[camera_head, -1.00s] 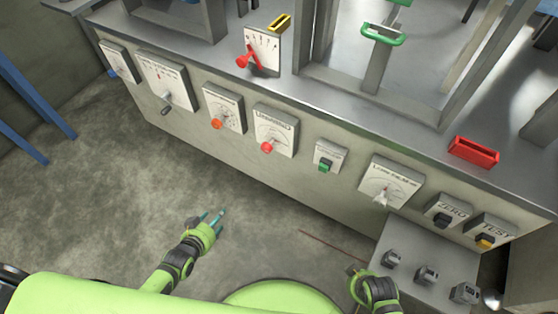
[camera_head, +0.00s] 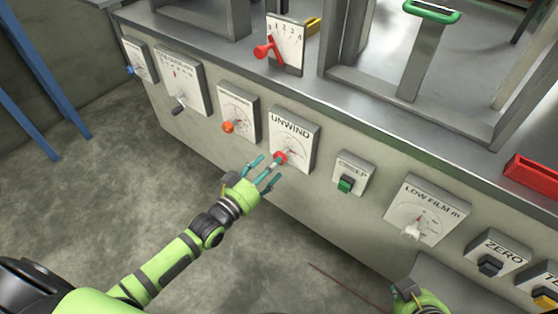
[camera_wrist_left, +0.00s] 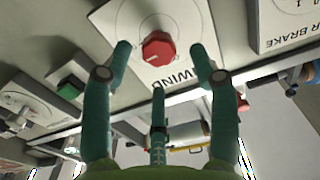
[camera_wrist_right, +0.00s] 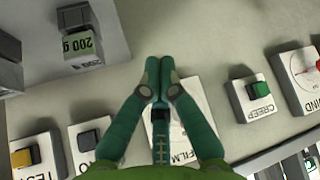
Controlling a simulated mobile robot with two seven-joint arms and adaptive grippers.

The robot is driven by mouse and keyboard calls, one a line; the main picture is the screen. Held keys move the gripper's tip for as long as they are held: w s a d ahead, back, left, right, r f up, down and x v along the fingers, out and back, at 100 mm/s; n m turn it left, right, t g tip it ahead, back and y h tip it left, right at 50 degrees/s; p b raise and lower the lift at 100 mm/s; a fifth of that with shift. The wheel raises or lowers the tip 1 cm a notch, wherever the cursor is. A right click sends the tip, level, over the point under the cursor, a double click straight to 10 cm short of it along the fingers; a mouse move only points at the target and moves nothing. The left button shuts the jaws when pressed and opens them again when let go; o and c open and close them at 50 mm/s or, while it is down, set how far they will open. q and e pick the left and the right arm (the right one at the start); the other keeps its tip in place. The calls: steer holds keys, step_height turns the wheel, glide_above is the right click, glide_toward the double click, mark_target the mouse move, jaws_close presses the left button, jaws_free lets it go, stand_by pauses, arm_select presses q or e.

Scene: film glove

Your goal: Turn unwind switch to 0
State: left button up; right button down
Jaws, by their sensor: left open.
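The unwind switch is a red knob (camera_head: 280,157) on a white plate marked UNWIND (camera_head: 293,128), on the machine's front panel. In the left wrist view the red knob (camera_wrist_left: 159,47) faces me, between and beyond the fingertips. My left gripper (camera_head: 267,171) is open and empty, close in front of the knob. A gap seems to remain between fingers and knob, though contact is hard to judge. The knob's exact dial setting is too small to read. My right gripper (camera_wrist_right: 160,65) has its fingers together and empty, in front of the LOW FILM plate (camera_wrist_right: 185,120).
An orange knob (camera_head: 228,127) sits on the plate left of UNWIND, and a green CREEP switch (camera_head: 345,185) to its right. A white LOW FILM knob (camera_head: 411,232) and ZERO switch (camera_head: 489,265) are further right. Open floor lies below the panel.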

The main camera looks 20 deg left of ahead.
mark_target(283, 155)
arm_select(q)
steer(key=shift+b+x, duration=0.45)
steer(key=shift+x, duration=1.6)
arm_select(e)
steer(key=w+a+r+t+y, duration=0.1)
steer(key=w+a+r+t, duration=0.1)
steer(key=w+r+t, duration=0.1)
steer(key=shift+w+a+r+t, duration=0.35)
steer(key=shift+w+r, duration=0.5)
steer(key=shift+w, duration=0.3)
arm_select(q)
steer(key=c, duration=1.1)
